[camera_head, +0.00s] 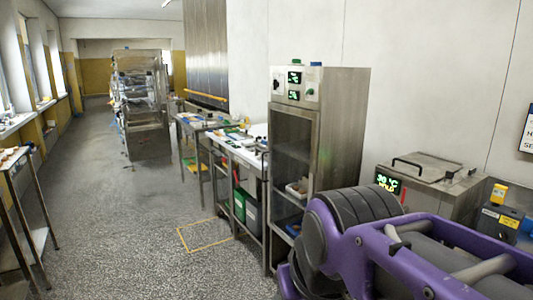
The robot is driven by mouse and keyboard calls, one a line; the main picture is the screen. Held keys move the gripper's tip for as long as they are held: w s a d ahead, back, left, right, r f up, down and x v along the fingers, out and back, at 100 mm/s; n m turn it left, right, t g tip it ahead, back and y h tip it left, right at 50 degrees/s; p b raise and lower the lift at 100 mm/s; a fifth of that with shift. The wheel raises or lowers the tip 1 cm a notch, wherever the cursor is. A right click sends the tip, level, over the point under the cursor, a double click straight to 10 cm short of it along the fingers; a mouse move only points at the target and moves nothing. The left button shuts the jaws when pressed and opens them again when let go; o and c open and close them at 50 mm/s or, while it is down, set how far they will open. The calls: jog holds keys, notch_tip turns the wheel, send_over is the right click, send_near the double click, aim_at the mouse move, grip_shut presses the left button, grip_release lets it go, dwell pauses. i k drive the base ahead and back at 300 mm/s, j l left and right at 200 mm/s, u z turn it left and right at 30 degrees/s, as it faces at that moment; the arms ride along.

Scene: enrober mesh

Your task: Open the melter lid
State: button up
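The melter (465,202) is a steel box at the right, with a green-lit display (388,183) on its front left. Its lid (430,166) is a flat steel plate with a dark bar handle on top, and it looks shut. The lower part of the melter is hidden behind my purple and dark grey arm, which fills the lower right of the view. My gripper is not in view, so whether it is open or shut does not show.
A tall steel cabinet (342,125) stands left of the melter. Steel tables (237,150) with loose items run further left. A boxed device with a yellow top (497,217) stands right of the melter. The speckled floor (130,215) is clear at the left centre.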

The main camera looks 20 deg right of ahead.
aim_at(429, 170)
jog(key=z, duration=1.3)
jog(key=i+l+z, duration=0.1)
jog(key=i+z, duration=0.25)
jog(key=i, duration=0.15)
